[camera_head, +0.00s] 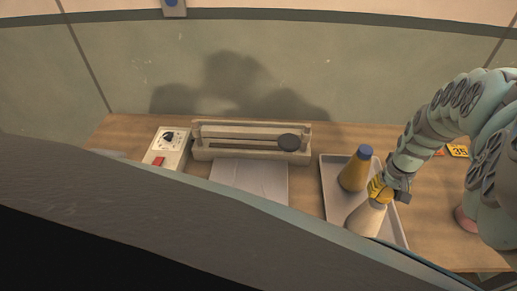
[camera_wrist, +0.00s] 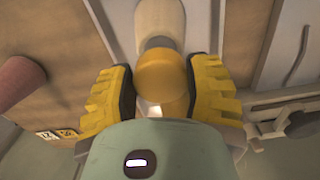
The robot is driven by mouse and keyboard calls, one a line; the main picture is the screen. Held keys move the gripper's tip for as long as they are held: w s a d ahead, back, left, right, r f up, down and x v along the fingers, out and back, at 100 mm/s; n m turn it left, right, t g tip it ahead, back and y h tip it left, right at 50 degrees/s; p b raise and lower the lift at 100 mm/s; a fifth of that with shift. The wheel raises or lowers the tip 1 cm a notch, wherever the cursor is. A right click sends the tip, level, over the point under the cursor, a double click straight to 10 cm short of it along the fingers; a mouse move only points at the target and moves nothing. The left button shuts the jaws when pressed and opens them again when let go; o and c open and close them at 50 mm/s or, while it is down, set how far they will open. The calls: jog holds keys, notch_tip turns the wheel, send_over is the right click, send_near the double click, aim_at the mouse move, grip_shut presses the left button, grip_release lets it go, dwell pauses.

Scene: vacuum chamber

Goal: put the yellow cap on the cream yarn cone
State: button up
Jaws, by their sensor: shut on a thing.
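The cream yarn cone (camera_head: 366,219) stands upright on the grey tray, below my gripper; its body also shows at the top of the wrist view (camera_wrist: 160,22). My gripper (camera_head: 379,190) has yellow fingers and is shut on the yellow cap (camera_wrist: 162,78), which sits between the dark finger pads. A grey tip (camera_wrist: 157,43) shows between the cap and the cone's cream body. The cap is right at this tip, but I cannot tell whether it touches or sits on it. In the head view the cap cannot be told apart from the yellow fingers.
A mustard cone (camera_head: 355,174) with a blue cap (camera_head: 365,152) stands close behind on the tray (camera_head: 329,185). A long sealer-like device (camera_head: 240,153), a control box (camera_head: 165,150) and a pale sheet (camera_head: 250,178) lie to the left. A reddish-brown object (camera_wrist: 18,80) stands off to one side.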

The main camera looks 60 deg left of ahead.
jog(key=shift+f, duration=0.15)
jog(key=shift+f+b, duration=1.35)
jog(key=shift+f, duration=0.05)
jog(key=o, duration=0.9)
jog(key=shift+r, duration=0.15)
jog(key=shift+w+r, duration=0.2)
jog(key=shift+r, duration=4.1)
jog(key=shift+s+d+r, duration=0.1)
jog(key=shift+r, duration=1.45)
